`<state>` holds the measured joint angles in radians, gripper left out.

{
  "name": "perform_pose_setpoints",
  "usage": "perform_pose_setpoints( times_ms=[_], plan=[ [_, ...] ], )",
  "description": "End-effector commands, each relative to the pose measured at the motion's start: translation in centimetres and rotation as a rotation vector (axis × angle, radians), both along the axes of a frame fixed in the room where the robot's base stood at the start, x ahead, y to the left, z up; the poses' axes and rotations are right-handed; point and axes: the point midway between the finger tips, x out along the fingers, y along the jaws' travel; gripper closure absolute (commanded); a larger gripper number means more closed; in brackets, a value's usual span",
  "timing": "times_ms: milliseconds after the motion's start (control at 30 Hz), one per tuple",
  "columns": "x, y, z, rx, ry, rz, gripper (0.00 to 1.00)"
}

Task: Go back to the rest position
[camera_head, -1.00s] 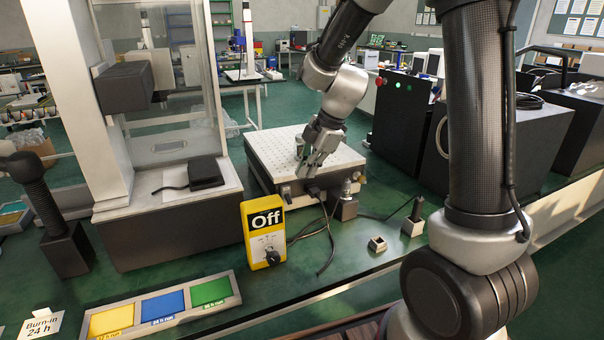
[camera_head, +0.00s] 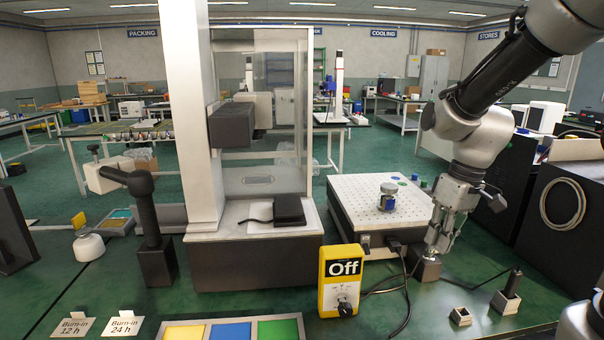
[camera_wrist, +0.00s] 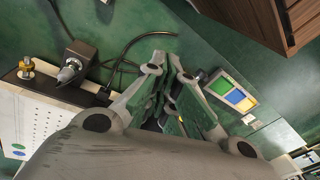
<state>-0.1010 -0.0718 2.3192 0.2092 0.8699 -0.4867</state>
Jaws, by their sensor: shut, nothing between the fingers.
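My gripper (camera_head: 432,247) hangs pointing down over the bench at the right front of the white perforated plate (camera_head: 350,200). Its fingers also show in the wrist view (camera_wrist: 176,95), close together with nothing held between them. In the wrist view that block (camera_wrist: 76,66) lies to the left, apart from the fingers. A small blue and silver cylinder (camera_head: 388,196) stands upright on the plate, clear of the gripper.
A yellow "Off" switch box (camera_head: 340,278) with black cables stands in front of the plate. Small holders (camera_head: 506,300) sit at right. A tall glass-fronted machine (camera_head: 255,130) stands left. A yellow, blue and green tray (camera_head: 232,332) lies at front. Dark cabinets (camera_head: 560,205) stand at right.

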Motion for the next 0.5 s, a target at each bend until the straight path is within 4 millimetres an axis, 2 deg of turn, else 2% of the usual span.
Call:
perform_pose_setpoints(
  times_ms=[33, 200, 333, 500],
  plan=[
    [-2.2, -1.3, 1.6, -0.023, -0.008, -0.119, 1.0],
    [-8.4, -4.9, 5.2, -0.08, -0.074, -0.408, 1.0],
    [-11.3, -6.5, 6.9, -0.094, -0.174, -0.448, 1.0],
    [-12.7, -7.0, 8.8, -0.074, -0.282, -0.469, 1.0]
  ],
)
